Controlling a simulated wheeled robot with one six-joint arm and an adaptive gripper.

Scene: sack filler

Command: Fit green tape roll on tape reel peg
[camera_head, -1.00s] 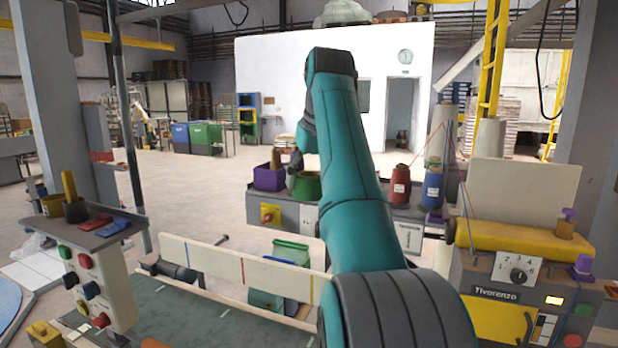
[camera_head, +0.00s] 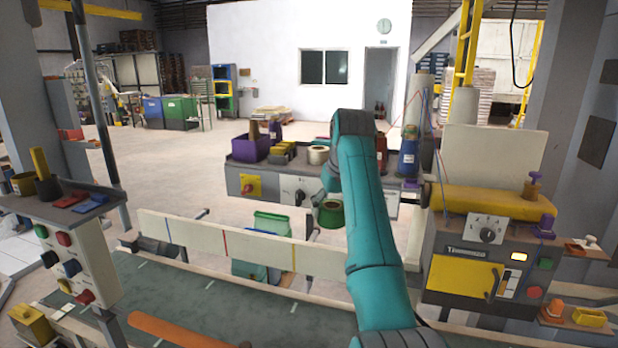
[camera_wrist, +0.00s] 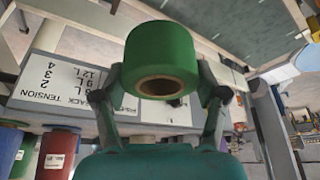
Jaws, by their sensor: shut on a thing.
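The green tape roll (camera_wrist: 165,55) is clamped between the two fingers of my gripper (camera_wrist: 160,78) in the wrist view. Its brown core opening faces the wrist camera. In the head view the green roll (camera_head: 329,216) hangs in front of the grey bench, left of my teal arm, clear of any surface. My arm and wrist hide much of my gripper there. I cannot tell which part is the tape reel peg.
The grey bench (camera_head: 272,184) carries a purple bin (camera_head: 250,148), a pale roll (camera_head: 317,154), and red and blue cones. A yellow-and-grey machine (camera_head: 470,265) stands at right.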

